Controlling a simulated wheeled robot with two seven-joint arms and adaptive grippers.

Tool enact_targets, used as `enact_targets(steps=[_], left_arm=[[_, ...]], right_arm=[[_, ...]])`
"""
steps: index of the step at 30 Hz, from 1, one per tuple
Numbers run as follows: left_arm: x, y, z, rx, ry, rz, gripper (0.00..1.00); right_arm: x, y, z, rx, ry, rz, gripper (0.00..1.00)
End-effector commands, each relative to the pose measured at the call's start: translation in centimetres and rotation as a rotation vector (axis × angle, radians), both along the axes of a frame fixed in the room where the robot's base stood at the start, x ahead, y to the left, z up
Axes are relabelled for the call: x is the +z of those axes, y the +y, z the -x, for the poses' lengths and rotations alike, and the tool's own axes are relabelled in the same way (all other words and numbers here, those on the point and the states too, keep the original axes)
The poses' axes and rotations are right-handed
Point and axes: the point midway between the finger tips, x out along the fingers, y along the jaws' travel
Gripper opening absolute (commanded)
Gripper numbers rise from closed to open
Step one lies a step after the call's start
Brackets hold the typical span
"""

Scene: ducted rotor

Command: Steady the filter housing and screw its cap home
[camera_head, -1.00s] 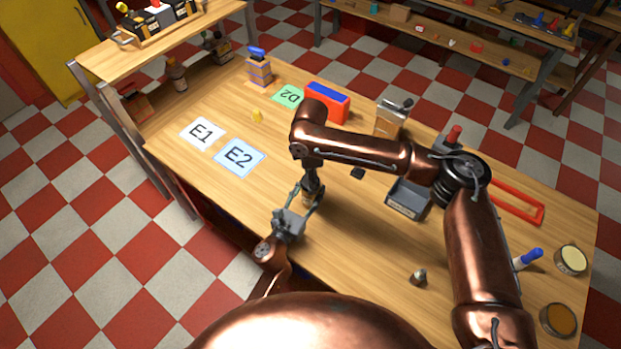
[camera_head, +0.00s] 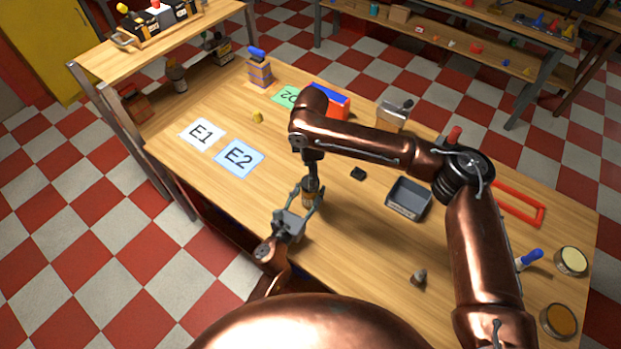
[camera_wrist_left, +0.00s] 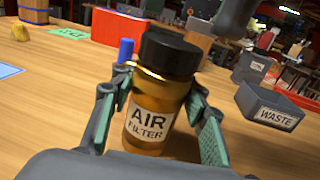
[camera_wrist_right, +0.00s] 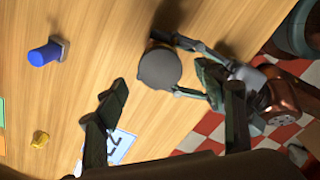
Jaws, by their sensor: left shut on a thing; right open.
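The filter housing (camera_wrist_left: 147,122) is an amber cylinder labelled AIR FILTER, upright on the bench near its front edge; it also shows in the head view (camera_head: 309,199). Its black cap (camera_wrist_left: 168,52) sits on top, also seen from above in the right wrist view (camera_wrist_right: 158,68). I cannot tell how far the cap is threaded on. My left gripper (camera_wrist_left: 160,105) is shut around the housing's body, one finger on each side. My right gripper (camera_wrist_right: 163,82) is open, with its fingers above and to either side of the cap, apart from it.
A blue knob (camera_wrist_right: 45,53) stands nearby. Cards E1 (camera_head: 202,133) and E2 (camera_head: 239,156) lie left. A small dark-topped piece (camera_head: 419,277) stands at front right.

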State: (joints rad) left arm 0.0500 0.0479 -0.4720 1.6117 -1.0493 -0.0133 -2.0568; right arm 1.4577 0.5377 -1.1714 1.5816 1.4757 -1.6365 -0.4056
Motion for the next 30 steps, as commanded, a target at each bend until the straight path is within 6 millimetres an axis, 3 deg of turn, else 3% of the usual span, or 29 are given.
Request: enact_targets(steps=[6, 12, 25, 26, 30], left_arm=[[0.0, 0.0, 0.0, 0.000, 0.000, 0.001, 0.00], [0.0, 0.0, 0.0, 0.000, 0.000, 0.001, 0.00], [0.0, 0.0, 0.0, 0.000, 0.000, 0.001, 0.00], [0.0, 0.0, 0.0, 0.000, 0.000, 0.001, 0.44], [0.0, 0.0, 0.0, 0.000, 0.000, 0.000, 0.53]], right_arm=[[4.8, 0.0, -0.1, 0.000, -0.002, -0.001, 0.63], [7.6, 0.0, -0.1, 0.000, -0.001, -0.001, 0.63], [8.5, 0.0, 0.0, 0.000, 0.001, 0.000, 0.63], [8.5, 0.0, 0.0, 0.000, 0.001, 0.000, 0.63], [8.5, 0.0, 0.0, 0.000, 0.001, 0.000, 0.63]])
